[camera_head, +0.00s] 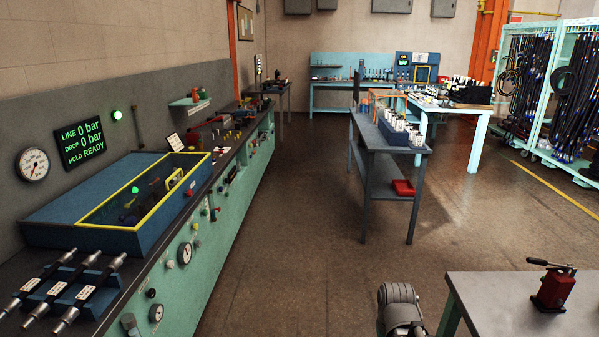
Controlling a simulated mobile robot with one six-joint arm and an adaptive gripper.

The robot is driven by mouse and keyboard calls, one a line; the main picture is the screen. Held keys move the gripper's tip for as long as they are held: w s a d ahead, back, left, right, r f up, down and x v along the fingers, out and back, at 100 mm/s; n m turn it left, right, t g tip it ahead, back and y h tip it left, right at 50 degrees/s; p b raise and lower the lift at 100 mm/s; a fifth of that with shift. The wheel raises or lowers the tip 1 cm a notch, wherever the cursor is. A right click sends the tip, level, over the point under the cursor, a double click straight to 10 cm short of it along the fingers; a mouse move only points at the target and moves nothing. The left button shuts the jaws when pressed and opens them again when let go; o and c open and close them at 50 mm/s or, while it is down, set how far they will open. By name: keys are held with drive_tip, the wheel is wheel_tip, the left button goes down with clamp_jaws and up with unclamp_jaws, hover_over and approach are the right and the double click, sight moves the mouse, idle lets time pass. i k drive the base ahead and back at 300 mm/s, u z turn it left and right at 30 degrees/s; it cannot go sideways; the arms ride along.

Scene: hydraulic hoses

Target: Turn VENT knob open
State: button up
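The test bench's green front panel (205,262) runs along the left wall and carries several small knobs and gauges. I cannot read a VENT label, so I cannot tell which one is the VENT knob. My gripper is not in view; a grey ribbed part, probably my arm, shows at the bottom centre.
A wall display (82,144) reads LINE 0 bar, DROP 0 bar, HOLD READY. A yellow-edged lidded box (80,210) is on the bench. A table (510,318) with a red hand pump (553,288) stands at right. The floor between is clear.

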sight(170, 264)
drive_tip(key=i, duration=5.4)
